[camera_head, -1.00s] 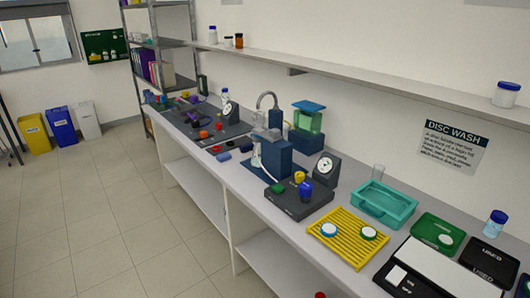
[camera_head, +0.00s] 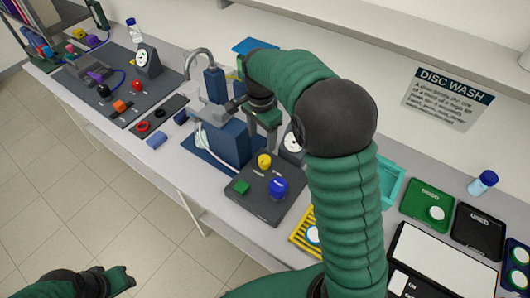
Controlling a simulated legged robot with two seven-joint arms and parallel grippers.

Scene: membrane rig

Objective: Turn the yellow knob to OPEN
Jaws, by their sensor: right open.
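The yellow knob (camera_head: 264,160) sits at the back of a dark control box (camera_head: 262,205) on the bench. A green knob (camera_head: 241,187) and a blue knob (camera_head: 278,187) are in front of it on the same box. Small labels on the box are too small to read. My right gripper (camera_head: 262,120) is open, above and behind the yellow knob and apart from it, near the blue pump stand. Its arm hides part of the round gauge (camera_head: 291,144). My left gripper (camera_head: 122,279) is low at the lower left, away from the bench; its jaws are unclear.
The blue stand (camera_head: 222,140) with a grey tap is left of the box. Another dark panel (camera_head: 115,90) with coloured knobs is farther left.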

